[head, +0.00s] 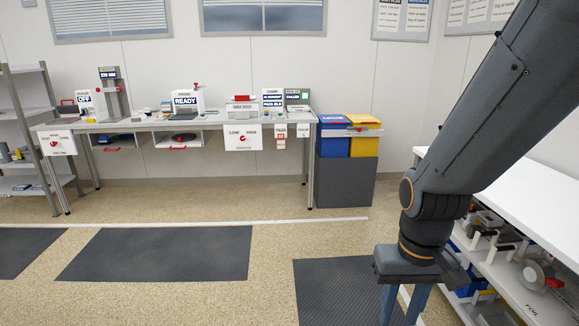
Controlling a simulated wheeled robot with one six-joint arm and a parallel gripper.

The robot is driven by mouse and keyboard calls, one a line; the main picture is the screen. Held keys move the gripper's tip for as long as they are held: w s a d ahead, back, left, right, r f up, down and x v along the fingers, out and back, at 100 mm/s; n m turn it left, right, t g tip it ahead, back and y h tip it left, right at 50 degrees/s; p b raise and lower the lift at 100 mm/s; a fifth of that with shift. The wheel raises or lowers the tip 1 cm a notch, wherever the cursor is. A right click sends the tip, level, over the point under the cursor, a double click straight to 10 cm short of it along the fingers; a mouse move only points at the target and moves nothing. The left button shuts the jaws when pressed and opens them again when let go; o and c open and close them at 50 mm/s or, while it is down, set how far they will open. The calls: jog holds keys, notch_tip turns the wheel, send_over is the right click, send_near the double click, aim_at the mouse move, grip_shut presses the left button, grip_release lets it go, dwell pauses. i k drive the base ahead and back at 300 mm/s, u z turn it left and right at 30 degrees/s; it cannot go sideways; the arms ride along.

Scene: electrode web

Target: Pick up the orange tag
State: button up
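I cannot make out an orange tag for certain. Small red and white cards (281,137) hang at the front right of the long table (222,122), too small to read or to tell as orange. My gripper (401,309) hangs low at the right, pointing down, far in front of the table. Its two blue fingers stand apart with nothing seen between them; the tips reach the bottom edge of the picture.
A grey shelf (28,150) is at the left. A white bench (530,195) with loaded lower shelves stands at the right. The middle floor is clear.

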aim_at(280, 142)
jog(key=u, duration=0.3)
jog(key=i, duration=1.65)
jog(key=u, duration=0.15)
jog(key=i, duration=2.4)
jog(key=z, duration=0.3)
